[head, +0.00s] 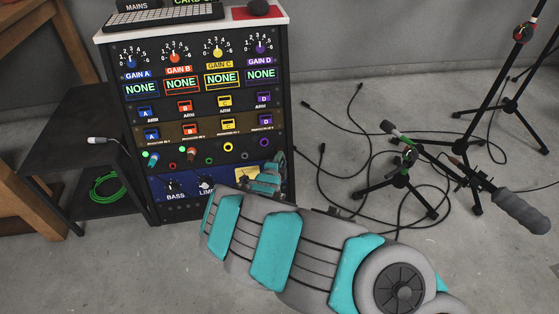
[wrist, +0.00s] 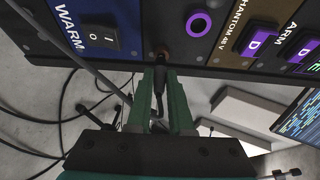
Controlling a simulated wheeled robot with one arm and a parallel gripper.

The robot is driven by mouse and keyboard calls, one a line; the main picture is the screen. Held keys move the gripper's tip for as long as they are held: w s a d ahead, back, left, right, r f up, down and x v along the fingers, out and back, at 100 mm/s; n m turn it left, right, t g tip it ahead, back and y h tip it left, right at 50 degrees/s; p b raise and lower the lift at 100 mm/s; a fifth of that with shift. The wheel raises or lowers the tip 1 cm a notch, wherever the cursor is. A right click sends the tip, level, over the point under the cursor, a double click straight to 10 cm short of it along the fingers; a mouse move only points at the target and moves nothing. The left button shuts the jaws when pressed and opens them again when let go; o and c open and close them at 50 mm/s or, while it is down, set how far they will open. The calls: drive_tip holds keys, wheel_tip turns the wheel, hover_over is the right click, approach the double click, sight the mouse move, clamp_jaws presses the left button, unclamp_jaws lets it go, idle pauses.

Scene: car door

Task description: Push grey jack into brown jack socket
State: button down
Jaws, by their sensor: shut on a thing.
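My gripper (wrist: 160,88) is shut on the grey jack (wrist: 158,78), a slim dark plug with a cable trailing back between the teal fingers. The brown jack socket (wrist: 163,53), a brownish ring, sits at the panel's lower edge in the wrist view, right in front of the fingertips. The jack's tip is at the socket and lined up with it; how deep it goes in is hidden. In the head view my gripper (head: 266,177) is at the lower right of the rack's front, and the jack and brown socket cannot be made out there.
The rack (head: 200,130) carries knobs, switches and coloured sockets. A purple socket (wrist: 198,24) and a WARM switch (wrist: 97,38) are close by. A black side table (head: 75,130) with a pale plug (head: 98,140) stands left. Microphone stands (head: 400,170) and loose cables lie right.

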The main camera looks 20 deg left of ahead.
drive_tip(key=shift+w+a+f+b, duration=0.2)
drive_tip(key=shift+w+f+b, duration=0.1)
drive_tip(key=shift+w, duration=0.1)
drive_tip(key=c, duration=0.7)
unclamp_jaws()
drive_tip(key=shift+r, duration=0.1)
drive_tip(key=shift+c, duration=0.2)
drive_tip(key=a+v, duration=0.1)
drive_tip(key=v, duration=0.6)
drive_tip(key=shift+s+d+p, duration=0.35)
drive_tip(key=shift+s+d, duration=0.05)
drive_tip(key=shift+d, duration=0.1)
drive_tip(key=shift+r, duration=0.1)
